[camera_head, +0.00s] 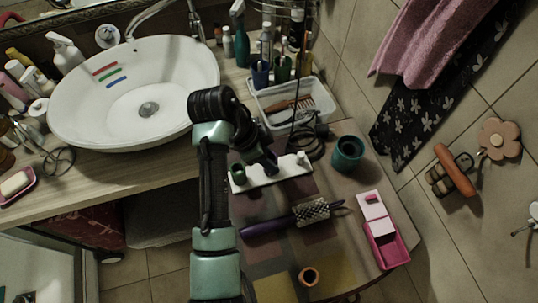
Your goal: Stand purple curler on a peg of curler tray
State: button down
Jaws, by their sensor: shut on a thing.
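The curler tray (285,171) is a white strip on the table in the middle of the head view, with a pale peg (301,158) near its right end. A dark green curler (238,175) stands at its left end. My gripper (268,166) is over the middle of the tray, pointing down and shut. I take what it holds to be the purple curler, but the dark gripper hides it and I cannot make out its colour. I cannot tell whether it touches a peg or the tray.
A purple-handled brush (290,219) lies in front of the tray. An orange curler (308,276) stands near the front edge. A teal cup (347,153) and pink box (386,247) are at right. A clear bin (262,95) and dark cable (312,140) lie behind.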

jog(key=shift+c, duration=2.4)
grip_release()
jog(key=p+v, duration=0.3)
jog(key=v, duration=1)
